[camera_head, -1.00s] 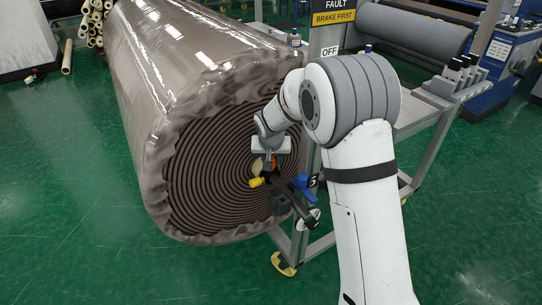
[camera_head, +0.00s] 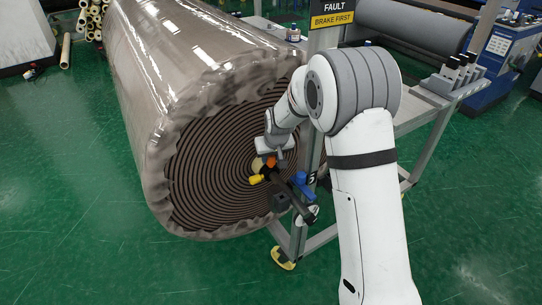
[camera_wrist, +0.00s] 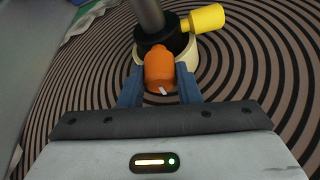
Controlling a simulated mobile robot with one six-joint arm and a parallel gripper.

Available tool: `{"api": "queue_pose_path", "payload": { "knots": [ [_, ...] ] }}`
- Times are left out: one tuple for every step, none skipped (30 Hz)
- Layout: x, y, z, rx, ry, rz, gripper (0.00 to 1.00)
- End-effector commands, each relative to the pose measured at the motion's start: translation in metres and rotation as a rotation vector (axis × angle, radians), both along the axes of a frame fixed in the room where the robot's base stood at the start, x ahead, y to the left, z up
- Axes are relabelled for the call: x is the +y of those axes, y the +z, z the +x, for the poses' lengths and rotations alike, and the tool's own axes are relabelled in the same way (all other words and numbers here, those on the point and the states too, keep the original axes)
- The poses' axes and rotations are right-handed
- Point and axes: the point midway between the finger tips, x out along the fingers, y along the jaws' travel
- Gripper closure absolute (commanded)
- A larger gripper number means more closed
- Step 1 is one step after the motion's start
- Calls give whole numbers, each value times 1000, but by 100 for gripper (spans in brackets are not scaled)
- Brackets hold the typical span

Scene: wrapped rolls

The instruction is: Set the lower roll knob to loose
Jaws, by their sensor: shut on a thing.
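An orange knob (camera_wrist: 160,72) with a small white mark sits on a dark collar (camera_wrist: 160,38) at the roll's core. In the wrist view my gripper (camera_wrist: 158,84) has its two blue fingers on either side of this knob, shut on it. In the head view the orange knob (camera_head: 270,162) shows just below my tilted gripper (camera_head: 268,156), which partly hides it. A yellow knob (camera_wrist: 206,18) sticks out to the right of the collar. It also shows in the head view (camera_head: 256,179). I cannot read any loose or tight marking.
The large wrapped roll (camera_head: 190,90) fills the left and middle. A dark bar (camera_head: 290,192) runs from its core to a metal stand (camera_head: 300,235) with a blue handle (camera_head: 304,183). Green floor in front is clear.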

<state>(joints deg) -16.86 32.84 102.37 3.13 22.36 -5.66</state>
Motion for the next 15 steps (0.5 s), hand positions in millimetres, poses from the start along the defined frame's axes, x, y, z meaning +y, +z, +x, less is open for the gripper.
{"api": "queue_pose_path", "payload": {
  "knots": [
    [0, 0, 0, -1, 3, -1, 93],
    [0, 0, 0, -1, 3, -1, 93],
    [0, 0, 0, -1, 3, -1, 93],
    [0, 0, 0, -1, 3, -1, 68],
    [0, 0, 0, -1, 3, -1, 65],
    [0, 0, 0, -1, 2, 0, 62],
    [0, 0, 0, -1, 2, 0, 60],
    [0, 0, 0, -1, 2, 0, 57],
    [0, 0, 0, -1, 2, 0, 54],
    [0, 0, 0, -1, 2, 0, 51],
    [0, 0, 0, -1, 1, 0, 49],
    [0, 0, 0, -1, 1, 0, 48],
    [0, 0, 0, -1, 1, 0, 48],
    [0, 0, 0, -1, 1, 0, 48],
    [0, 0, 0, 0, 1, 0, 48]
  ]
}}
